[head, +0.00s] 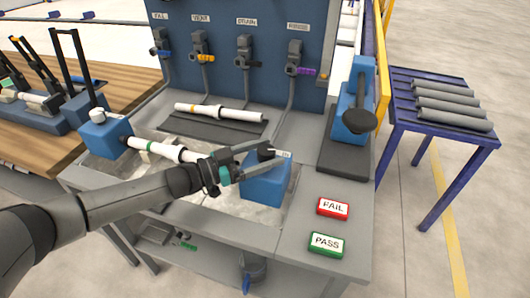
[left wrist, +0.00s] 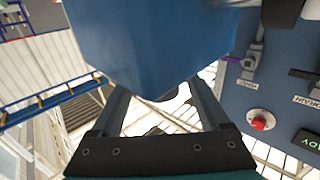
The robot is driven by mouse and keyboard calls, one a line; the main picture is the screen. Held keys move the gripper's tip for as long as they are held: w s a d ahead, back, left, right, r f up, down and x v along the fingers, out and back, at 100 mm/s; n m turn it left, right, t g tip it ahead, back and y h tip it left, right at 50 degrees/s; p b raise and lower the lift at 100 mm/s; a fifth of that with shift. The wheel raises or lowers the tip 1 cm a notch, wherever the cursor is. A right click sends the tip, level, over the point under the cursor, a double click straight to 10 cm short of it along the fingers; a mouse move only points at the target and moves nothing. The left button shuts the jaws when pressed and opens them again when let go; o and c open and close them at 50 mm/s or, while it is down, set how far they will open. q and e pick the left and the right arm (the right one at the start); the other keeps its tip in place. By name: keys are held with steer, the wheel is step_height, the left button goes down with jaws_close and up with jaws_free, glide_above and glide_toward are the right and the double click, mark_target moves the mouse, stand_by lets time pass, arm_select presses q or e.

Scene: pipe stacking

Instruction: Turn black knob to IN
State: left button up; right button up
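The black knob (head: 265,152) sits on top of the blue block (head: 262,188) at the right end of the white pipe on the bench. A small pale label (head: 284,154) lies beside the knob; its text is too small to read. My left gripper (head: 272,157) is at the block's top, its two fingers apart on either side of the knob. Contact with the knob cannot be told. My right gripper is out of view.
A white pipe (head: 160,150) runs left to another blue block (head: 104,135). A second pipe (head: 218,112) lies on a dark mat behind. Valves hang on the blue panel (head: 232,30). A blue device with a black handle (head: 360,120) and FAIL (head: 333,208) and PASS (head: 326,245) buttons are right.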

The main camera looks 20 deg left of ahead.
arm_select(q)
steer(key=p+v, duration=0.1)
steer(key=v, duration=1.4)
steer(key=shift+p, duration=0.3)
steer(key=shift+s, duration=0.15)
